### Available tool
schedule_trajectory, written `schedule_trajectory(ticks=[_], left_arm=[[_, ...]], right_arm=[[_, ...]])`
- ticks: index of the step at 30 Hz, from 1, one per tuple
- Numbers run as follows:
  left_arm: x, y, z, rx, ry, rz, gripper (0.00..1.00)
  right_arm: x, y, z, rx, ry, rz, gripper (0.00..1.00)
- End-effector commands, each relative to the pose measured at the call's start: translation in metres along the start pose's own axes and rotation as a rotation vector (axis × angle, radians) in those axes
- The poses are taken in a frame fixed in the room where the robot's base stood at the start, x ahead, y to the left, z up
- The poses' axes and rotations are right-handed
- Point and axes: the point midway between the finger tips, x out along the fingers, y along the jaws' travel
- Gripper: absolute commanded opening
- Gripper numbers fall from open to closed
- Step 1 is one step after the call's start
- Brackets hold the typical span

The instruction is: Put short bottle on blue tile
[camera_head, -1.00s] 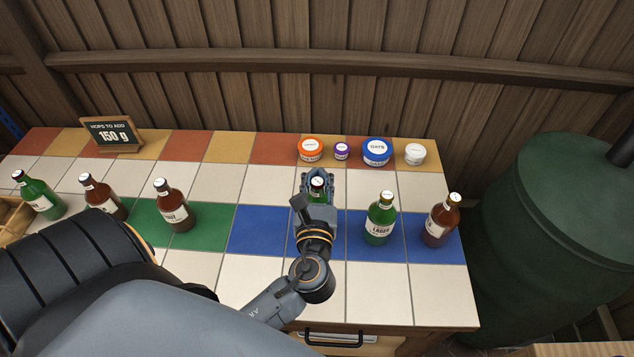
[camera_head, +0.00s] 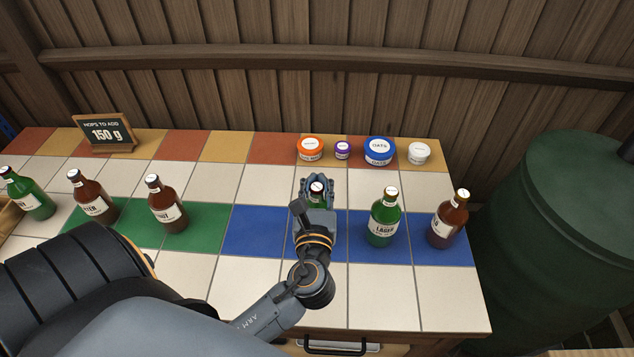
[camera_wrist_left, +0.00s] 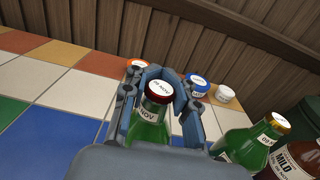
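A green bottle with a red-rimmed white cap (camera_head: 317,187) stands between the fingers of my left gripper (camera_head: 317,184). In the left wrist view the fingers of my left gripper (camera_wrist_left: 160,90) close in on both sides of this green bottle (camera_wrist_left: 148,128), seemingly shut on it. Its base is hidden, so I cannot tell whether it touches the counter. The blue tiles (camera_head: 257,232) form a strip at the right half of the counter, under and around the gripper. My right gripper is not in view.
A green lager bottle (camera_head: 383,222) and a brown bottle (camera_head: 446,222) stand on the blue strip to the right. Brown bottles (camera_head: 168,208) (camera_head: 92,200) and a green bottle (camera_head: 30,197) stand left. Several lidded jars (camera_head: 379,150) line the back. A sign (camera_head: 106,134) stands back left.

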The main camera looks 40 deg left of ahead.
Motion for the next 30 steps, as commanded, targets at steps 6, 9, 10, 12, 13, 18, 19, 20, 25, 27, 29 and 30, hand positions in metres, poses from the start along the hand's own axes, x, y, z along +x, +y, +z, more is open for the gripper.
schedule_trajectory(ticks=[6, 9, 10, 12, 13, 18, 19, 20, 25, 27, 29, 30], left_arm=[[0.000, 0.000, 0.000, 0.000, 0.001, 0.000, 0.49], [0.000, 0.000, 0.000, 0.000, 0.001, 0.000, 0.49], [0.000, 0.000, 0.000, 0.000, 0.001, 0.000, 0.49], [0.000, 0.000, 0.001, 0.000, 0.001, 0.000, 0.49], [0.000, 0.000, 0.002, 0.000, 0.000, 0.000, 0.49], [-0.018, 0.000, 0.000, 0.000, 0.004, -0.001, 0.49], [-0.023, 0.000, -0.001, 0.000, 0.005, 0.000, 0.49], [-0.029, 0.000, -0.001, 0.000, 0.005, 0.000, 0.49], [-0.067, 0.000, -0.001, -0.001, 0.006, 0.000, 0.49], [-0.082, 0.000, -0.001, 0.000, 0.005, 0.000, 0.49], [-0.092, 0.000, 0.000, 0.000, 0.005, 0.000, 0.49], [-0.099, 0.000, 0.000, -0.001, 0.004, 0.000, 0.49]], right_arm=[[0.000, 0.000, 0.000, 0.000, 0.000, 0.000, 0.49], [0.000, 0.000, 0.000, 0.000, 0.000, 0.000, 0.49], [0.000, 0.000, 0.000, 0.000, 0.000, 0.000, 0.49], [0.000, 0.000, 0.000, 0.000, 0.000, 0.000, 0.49], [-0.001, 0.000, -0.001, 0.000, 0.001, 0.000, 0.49], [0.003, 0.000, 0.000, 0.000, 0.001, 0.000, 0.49], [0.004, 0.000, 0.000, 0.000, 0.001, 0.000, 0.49], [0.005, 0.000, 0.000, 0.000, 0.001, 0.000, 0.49], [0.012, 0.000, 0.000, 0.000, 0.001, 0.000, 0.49], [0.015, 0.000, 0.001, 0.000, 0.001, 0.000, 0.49], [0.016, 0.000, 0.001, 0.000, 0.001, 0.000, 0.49], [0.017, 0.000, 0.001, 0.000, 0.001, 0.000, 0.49]])
